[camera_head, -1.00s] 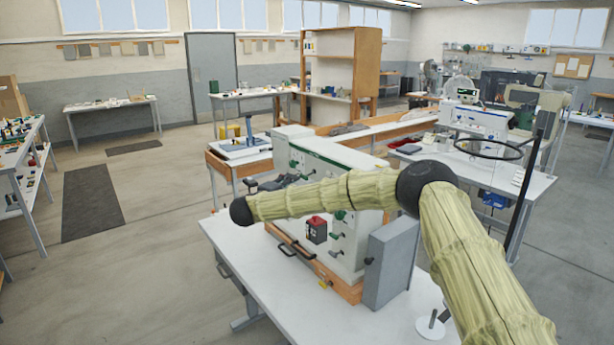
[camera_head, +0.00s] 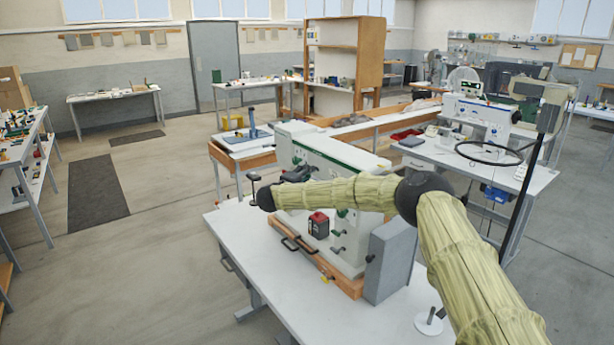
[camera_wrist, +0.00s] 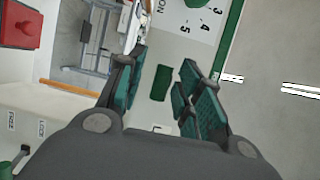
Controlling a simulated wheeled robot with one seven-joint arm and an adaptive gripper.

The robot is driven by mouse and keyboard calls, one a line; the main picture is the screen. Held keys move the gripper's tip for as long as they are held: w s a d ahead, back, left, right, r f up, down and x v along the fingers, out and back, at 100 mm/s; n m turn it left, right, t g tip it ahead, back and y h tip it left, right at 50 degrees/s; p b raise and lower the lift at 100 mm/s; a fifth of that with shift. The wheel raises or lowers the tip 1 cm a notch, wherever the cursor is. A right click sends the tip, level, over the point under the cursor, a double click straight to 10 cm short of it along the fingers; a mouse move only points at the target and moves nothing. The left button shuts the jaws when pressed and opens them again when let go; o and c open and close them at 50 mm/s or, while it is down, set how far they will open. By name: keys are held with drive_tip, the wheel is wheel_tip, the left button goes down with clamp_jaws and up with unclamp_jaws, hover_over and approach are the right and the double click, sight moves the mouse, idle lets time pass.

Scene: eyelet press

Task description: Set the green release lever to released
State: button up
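In the wrist view my gripper (camera_wrist: 163,62) is open and empty, its teal-padded fingers apart in front of the press's pale panel. A dark green block (camera_wrist: 161,83) shows between the fingers; I cannot tell whether it is the release lever or whether it is within reach. Another green handle (camera_wrist: 14,163) is cut off at the lower left, near small labels that seem to read FREE and LOCK. In the head view the press (camera_head: 350,160) stands on a white table, with small green-knobbed controls (camera_head: 338,232) on its front. My arm crosses before it and hides part of that front.
A red-topped box (camera_head: 318,226) sits at the press front and also shows in the wrist view (camera_wrist: 20,25). A grey box (camera_head: 390,262) stands at the press's right end. The white table (camera_head: 255,250) is bare at front left. Open floor lies left.

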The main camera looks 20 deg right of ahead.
drive_tip(key=shift+a, duration=0.1)
clamp_jaws()
drive_tip(key=shift+s+f, duration=0.1)
drive_tip(key=shift+f, duration=0.05)
drive_tip(key=shift+f+b, duration=0.35)
drive_tip(key=shift+b, duration=0.8)
drive_tip(key=shift+n+t+h+b, duration=0.3)
drive_tip(key=shift+h+b, duration=0.2)
drive_tip(key=shift+b, duration=0.2)
unclamp_jaws()
drive_tip(key=shift+d, duration=0.3)
drive_tip(key=shift+r, duration=0.1)
